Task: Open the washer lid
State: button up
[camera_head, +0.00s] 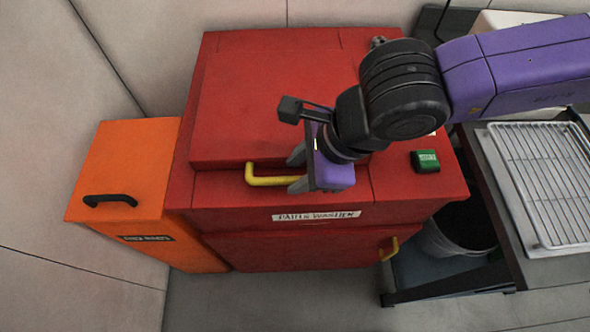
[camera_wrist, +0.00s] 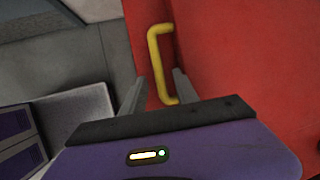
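The red parts washer (camera_head: 425,190) has a flat lid (camera_head: 255,100) on top, which lies down and looks closed. A yellow bar handle (camera_head: 265,181) sits at the lid's front edge. My gripper (camera_head: 292,170) is at the right part of this handle, with its fingers apart and pointing left. In the wrist view the handle (camera_wrist: 153,55) runs away from me, its near end between my gripper's two fingertips (camera_wrist: 158,84). The fingers do not look closed on the bar. I cannot tell whether either finger touches it. My gripper hides the handle's right end in the head view.
An orange cabinet (camera_head: 125,180) with a black handle stands against the left side. A green switch box (camera_head: 425,161) is on the washer's right. A lower yellow handle (camera_head: 389,249) is on the front. A wire rack (camera_head: 545,180) lies on a table at right, above a bin (camera_head: 455,235).

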jog(key=shift+x, duration=0.85)
grip_shut()
jog(key=shift+s, duration=0.1)
dwell(0.7)
